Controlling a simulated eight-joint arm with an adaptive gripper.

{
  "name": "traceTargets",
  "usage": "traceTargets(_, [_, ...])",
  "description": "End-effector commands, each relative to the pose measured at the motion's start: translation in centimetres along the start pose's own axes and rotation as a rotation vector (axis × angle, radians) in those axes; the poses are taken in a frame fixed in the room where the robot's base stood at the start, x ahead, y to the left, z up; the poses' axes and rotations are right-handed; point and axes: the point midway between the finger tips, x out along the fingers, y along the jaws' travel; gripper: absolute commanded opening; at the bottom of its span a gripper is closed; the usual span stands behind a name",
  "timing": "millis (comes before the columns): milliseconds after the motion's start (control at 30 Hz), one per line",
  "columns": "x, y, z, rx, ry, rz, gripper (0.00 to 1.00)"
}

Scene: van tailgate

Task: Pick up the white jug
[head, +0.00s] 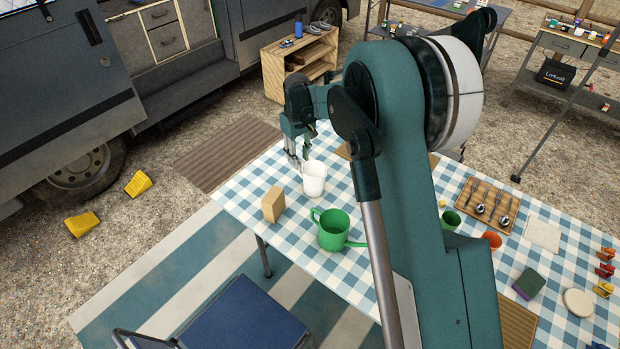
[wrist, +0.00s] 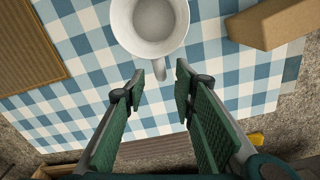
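The white jug (head: 314,178) stands upright on the checked table (head: 287,224) near its far left edge. In the wrist view the jug (wrist: 150,47) is at the top centre, seen from above and empty inside, with its handle (wrist: 160,70) pointing toward my gripper. My gripper (wrist: 160,75) is open, with its fingertips on either side of the handle's end in the picture. I cannot tell whether they are at the handle's height.
A tan block (head: 273,204) and a green watering can (head: 333,229) stand near the jug. A brown board (wrist: 32,45) lies on the other side in the wrist view. A wooden shelf (head: 272,70) stands beyond the table. Cutlery lies on a wooden tray (head: 467,198) farther right.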

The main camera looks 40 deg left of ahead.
Motion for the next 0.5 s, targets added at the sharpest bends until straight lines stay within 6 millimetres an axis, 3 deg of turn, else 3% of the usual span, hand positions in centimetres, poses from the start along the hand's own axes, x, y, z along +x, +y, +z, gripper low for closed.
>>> traceTargets(500, [0.9, -0.02, 0.01, 0.0, 0.0, 0.0, 0.28])
